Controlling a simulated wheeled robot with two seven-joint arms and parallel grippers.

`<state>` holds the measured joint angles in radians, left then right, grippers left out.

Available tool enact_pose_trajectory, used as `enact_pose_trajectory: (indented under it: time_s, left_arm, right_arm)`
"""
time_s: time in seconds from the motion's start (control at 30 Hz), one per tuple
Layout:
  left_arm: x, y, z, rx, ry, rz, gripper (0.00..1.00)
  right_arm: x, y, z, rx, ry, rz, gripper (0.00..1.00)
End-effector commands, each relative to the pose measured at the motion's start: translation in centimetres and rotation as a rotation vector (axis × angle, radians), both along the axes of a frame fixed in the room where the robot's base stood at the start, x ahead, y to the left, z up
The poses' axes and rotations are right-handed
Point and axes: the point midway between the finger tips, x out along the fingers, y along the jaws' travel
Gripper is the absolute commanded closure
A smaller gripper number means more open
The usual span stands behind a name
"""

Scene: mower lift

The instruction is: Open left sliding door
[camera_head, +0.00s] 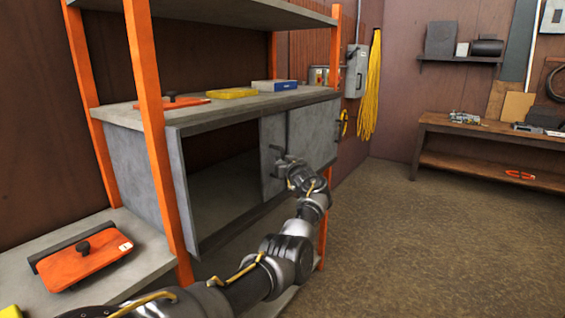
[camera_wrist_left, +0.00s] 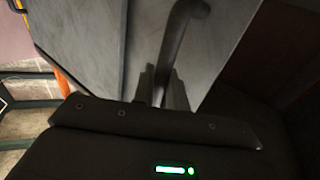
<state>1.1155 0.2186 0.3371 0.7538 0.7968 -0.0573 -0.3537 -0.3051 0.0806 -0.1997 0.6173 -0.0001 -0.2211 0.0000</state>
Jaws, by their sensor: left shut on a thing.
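The grey cabinet has a sliding left door (camera_head: 271,140) that stands toward the right, beside or overlapping the other grey door panel (camera_head: 313,132). The cabinet's left part is an open, dark, empty-looking space. My left gripper (camera_head: 283,164) is at the door's handle, with the arm reaching in from the lower left. In the left wrist view, the gripper fingers (camera_wrist_left: 162,90) are shut on the dark curved handle (camera_wrist_left: 177,42), in front of the grey door face (camera_wrist_left: 143,35). My right gripper is in neither view.
Orange posts (camera_head: 158,140) frame the cabinet. A yellow box (camera_head: 232,93) and a blue-and-white box (camera_head: 274,86) lie on its top. An orange tool (camera_head: 84,256) lies on the lower left shelf. The floor (camera_head: 420,240) to the right is clear up to a wooden bench (camera_head: 480,130).

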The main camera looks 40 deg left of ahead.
Motion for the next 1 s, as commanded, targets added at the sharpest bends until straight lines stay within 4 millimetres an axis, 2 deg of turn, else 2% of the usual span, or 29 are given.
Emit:
enact_pose_trajectory:
  time_s: [0.1, 0.13, 0.27, 0.53, 0.67, 0.77, 1.0]
  left_arm:
    - [0.0, 0.0, 0.0, -0.002, -0.001, 0.002, 1.0]
    - [0.0, 0.0, 0.0, -0.002, -0.001, 0.002, 0.83]
    - [0.0, 0.0, 0.0, -0.002, -0.001, 0.001, 0.68]
    - [-0.1, 0.0, 0.0, 0.0, -0.001, 0.001, 0.68]
    - [-0.3, -0.7, -0.1, 0.001, -0.001, 0.001, 0.68]
    - [-0.8, -1.7, -0.1, 0.001, -0.002, 0.001, 0.68]
    - [-2.5, -5.6, -0.2, -0.001, -0.004, 0.0, 0.68]
  right_arm:
    - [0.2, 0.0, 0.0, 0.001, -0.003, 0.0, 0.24]
    - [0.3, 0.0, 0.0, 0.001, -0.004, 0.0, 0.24]
    - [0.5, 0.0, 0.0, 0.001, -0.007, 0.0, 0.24]
    - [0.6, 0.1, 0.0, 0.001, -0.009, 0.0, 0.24]
    - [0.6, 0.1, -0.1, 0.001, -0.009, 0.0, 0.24]
    - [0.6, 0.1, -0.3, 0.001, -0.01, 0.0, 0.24]
    - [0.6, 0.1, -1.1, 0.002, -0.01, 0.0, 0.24]
